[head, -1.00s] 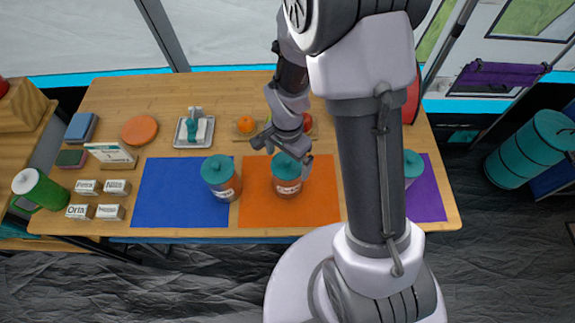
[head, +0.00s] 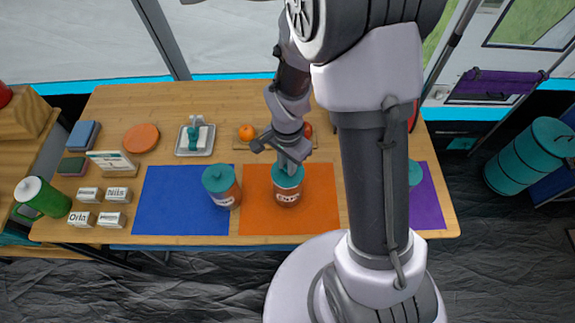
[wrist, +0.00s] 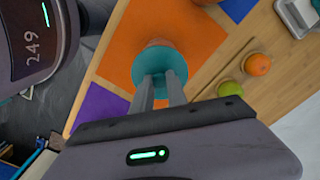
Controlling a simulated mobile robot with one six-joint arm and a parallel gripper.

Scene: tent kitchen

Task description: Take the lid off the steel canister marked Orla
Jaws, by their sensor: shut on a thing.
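A canister with a teal lid (head: 288,176) stands upright on the orange mat (head: 322,205). Its body (head: 288,197) reflects orange and bears a small white label, too small to read surely. My gripper (head: 289,166) is above it, fingers pointing down and shut on the lid's top. The wrist view shows both fingers (wrist: 160,84) meeting at the middle of the teal lid (wrist: 160,62). The lid appears to sit on the canister; I see no gap. A second teal-lidded canister (head: 220,186) stands by the blue mat's right edge. A third (head: 415,173) is mostly hidden behind my arm.
A blue mat (head: 180,200) and a purple mat (head: 428,205) flank the orange one. Fruit (head: 247,132) and a tray (head: 195,140) are behind.

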